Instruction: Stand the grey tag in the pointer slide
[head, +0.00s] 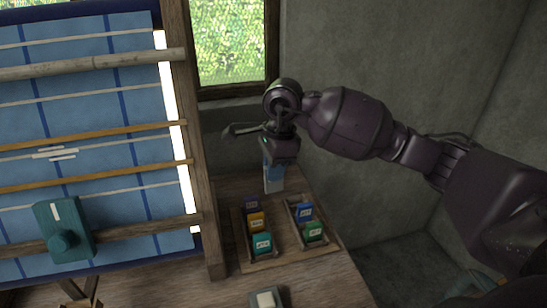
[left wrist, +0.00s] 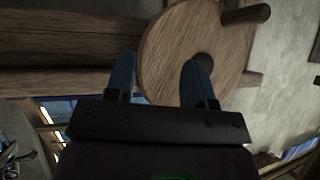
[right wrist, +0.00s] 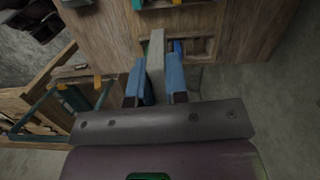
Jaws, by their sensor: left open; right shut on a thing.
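My right gripper (head: 273,170) is shut on the grey tag (head: 274,185) and holds it just behind the tray of coloured tags. In the right wrist view the grey tag (right wrist: 156,62) stands out between the two blue fingers. A teal slide (head: 78,222) with a round knob and a white mark sits on the loom's lower beam at the left; it looks like the pointer slide. The right gripper is well to the right of it. My left gripper (left wrist: 160,78) shows in the left wrist view, open, its fingers in front of a round wooden disc (left wrist: 165,55). The head view does not show it.
A wooden tray (head: 286,254) with several coloured tags stands on the table. A grey block with a pale top (head: 266,299) lies at the front. The loom's upright post (head: 198,150) stands between the tray and the teal slide. Bare table lies right of the grey block.

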